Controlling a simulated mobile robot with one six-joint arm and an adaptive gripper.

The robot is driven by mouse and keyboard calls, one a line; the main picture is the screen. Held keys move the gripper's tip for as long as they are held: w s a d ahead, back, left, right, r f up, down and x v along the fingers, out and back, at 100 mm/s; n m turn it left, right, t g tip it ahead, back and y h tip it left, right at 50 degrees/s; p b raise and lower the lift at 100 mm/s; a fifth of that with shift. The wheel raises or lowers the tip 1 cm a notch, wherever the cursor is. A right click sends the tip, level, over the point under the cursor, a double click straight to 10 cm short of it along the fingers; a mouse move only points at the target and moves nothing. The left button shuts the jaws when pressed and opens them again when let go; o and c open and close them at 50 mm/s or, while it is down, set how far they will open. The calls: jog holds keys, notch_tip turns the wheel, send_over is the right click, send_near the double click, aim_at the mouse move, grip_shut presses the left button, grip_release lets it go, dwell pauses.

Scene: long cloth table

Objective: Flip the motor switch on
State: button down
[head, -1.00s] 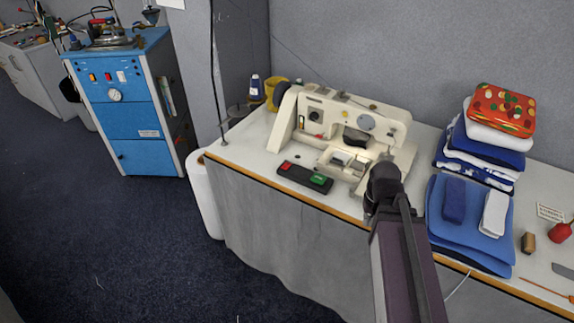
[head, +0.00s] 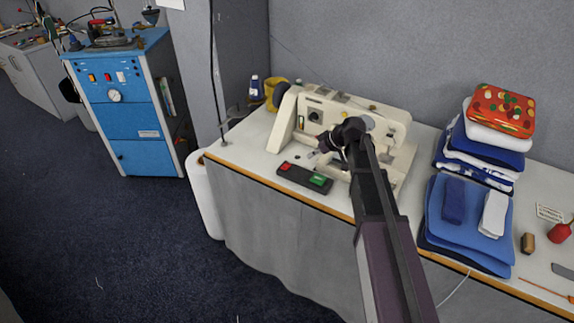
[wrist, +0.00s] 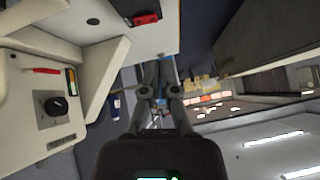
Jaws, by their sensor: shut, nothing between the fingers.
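A black switch box (head: 304,177) lies near the table's front edge, with a red button at its left end and a green one at its right. In the wrist view its red end (wrist: 146,19) shows at the top; the green end is out of that view. The cream sewing machine (head: 385,122) stands behind it, with a dark dial (wrist: 57,106) and a small orange-and-green part on its body. My gripper (head: 322,146) is above and behind the box, in front of the machine, pointing left. Its fingers (wrist: 158,70) are together and empty, apart from the box.
Folded blue cloths (head: 468,220) lie right of the machine, beside a taller stack (head: 488,140) topped by a patterned red piece. Thread spools (head: 256,86) stand at the table's left end. A blue cabinet (head: 125,105) stands farther left, with open floor before it.

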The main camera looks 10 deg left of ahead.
jog(key=shift+w+a+r+n+y, duration=0.35)
jog(key=shift+w+a, duration=0.25)
jog(key=shift+w, duration=0.1)
jog(key=shift+w+a+r+n+y, duration=0.25)
jog(key=shift+w+a+n, duration=0.1)
jog(key=shift+w+a, duration=0.3)
jog(key=shift+f, duration=0.15)
jog(key=b, duration=0.7)
send_over(282, 167)
jog(key=d, duration=0.3)
jog(key=f, duration=0.6)
jog(key=shift+s+a+f, duration=0.15)
jog(key=shift+a+f, duration=0.05)
jog(key=shift+f, duration=0.2)
jog(key=shift+a+f+b, duration=0.25)
jog(key=shift+f+b, duration=0.05)
jog(key=shift+s+f+b, duration=0.2)
jog(key=shift+f+b, duration=1.45)
jog(key=shift+d, duration=0.15)
